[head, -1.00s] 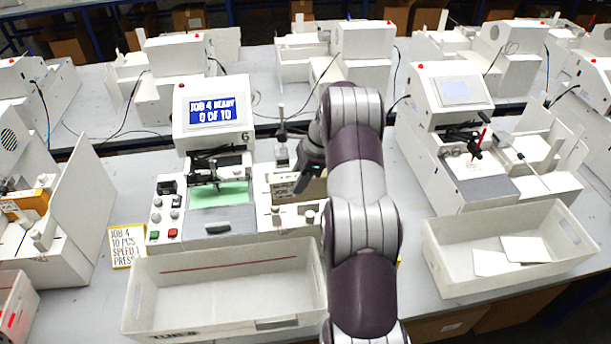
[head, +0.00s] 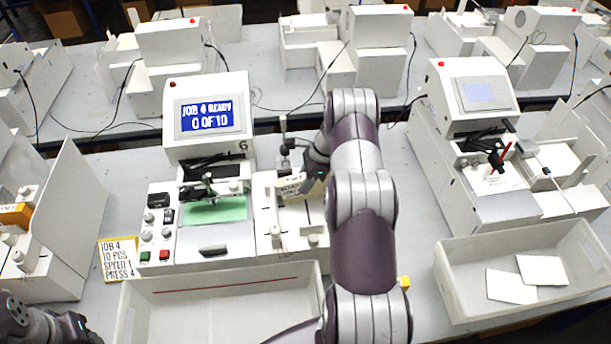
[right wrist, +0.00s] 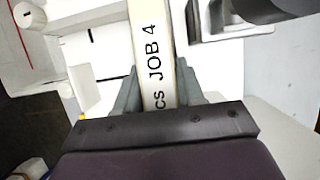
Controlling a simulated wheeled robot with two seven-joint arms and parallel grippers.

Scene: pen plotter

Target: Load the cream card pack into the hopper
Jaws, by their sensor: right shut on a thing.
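The cream card pack (head: 291,188) is in my right gripper (head: 312,180), at the hopper (head: 262,215) on the right side of plotter 6 (head: 207,125). In the right wrist view the pack (right wrist: 156,50) shows its narrow labelled edge, reading "JOB 4", between the two grey fingers (right wrist: 158,95), which are shut on it. The arm and gripper hide part of the hopper, so I cannot tell whether the pack touches its floor. The plotter's screen reads "JOB 4 READY 0 OF 10". Only dark links of my left arm show at the lower left; its gripper is out of frame.
A yellow job note (head: 121,260) lies left of the plotter. An empty-looking white tray (head: 140,305) stands in front. Another plotter (head: 470,150) stands to the right, with a tray (head: 455,270) holding white cards before it. More machines line the bench behind.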

